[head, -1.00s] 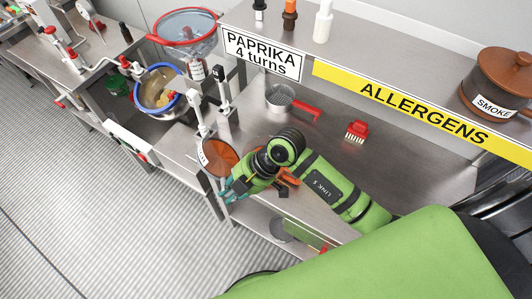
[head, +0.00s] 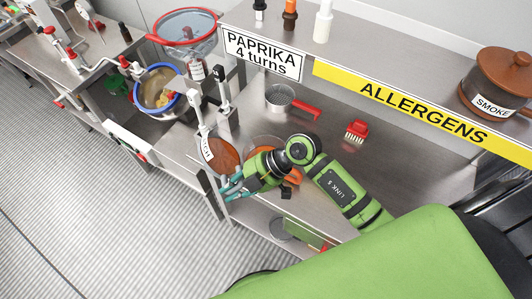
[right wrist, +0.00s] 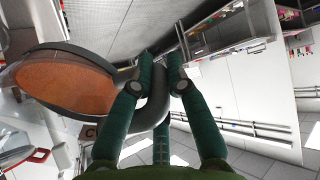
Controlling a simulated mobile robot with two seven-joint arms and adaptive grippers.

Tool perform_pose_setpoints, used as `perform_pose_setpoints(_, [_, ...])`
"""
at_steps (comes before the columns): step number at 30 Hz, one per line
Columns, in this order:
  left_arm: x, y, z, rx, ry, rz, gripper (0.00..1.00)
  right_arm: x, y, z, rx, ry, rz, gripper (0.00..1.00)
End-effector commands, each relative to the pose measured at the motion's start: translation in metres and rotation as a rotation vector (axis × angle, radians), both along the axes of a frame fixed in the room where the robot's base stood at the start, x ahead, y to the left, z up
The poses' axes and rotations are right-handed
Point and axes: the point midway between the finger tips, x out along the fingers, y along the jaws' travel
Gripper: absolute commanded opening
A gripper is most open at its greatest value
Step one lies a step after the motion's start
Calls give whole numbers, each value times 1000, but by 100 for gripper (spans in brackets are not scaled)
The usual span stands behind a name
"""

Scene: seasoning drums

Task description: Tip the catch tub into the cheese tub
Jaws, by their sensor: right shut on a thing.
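A round tub with an orange-brown inside (head: 224,158), likely the catch tub, shows in front of the bench with a white label on its left edge. In the right wrist view this tub (right wrist: 70,82) has a dark rim and a grey curved handle. My right gripper (head: 232,188) is shut on it, and its green fingers (right wrist: 160,70) are around the handle. The tub looks tilted; its contents cannot be made out clearly. A blue-rimmed tub (head: 148,92) with yellowish contents stands at the upper left; no label names it as the cheese tub. My left gripper is not in view.
A red-handled sieve (head: 280,97) and red brush (head: 356,130) lie on the bench. A shelf (head: 400,60) overhangs the back.

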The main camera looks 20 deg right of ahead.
Motion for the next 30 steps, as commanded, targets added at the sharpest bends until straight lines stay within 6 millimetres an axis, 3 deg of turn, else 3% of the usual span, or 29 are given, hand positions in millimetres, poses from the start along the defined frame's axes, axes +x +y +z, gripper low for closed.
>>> perform_pose_setpoints(30, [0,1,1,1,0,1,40,0,-4,5,137,-27,5,0])
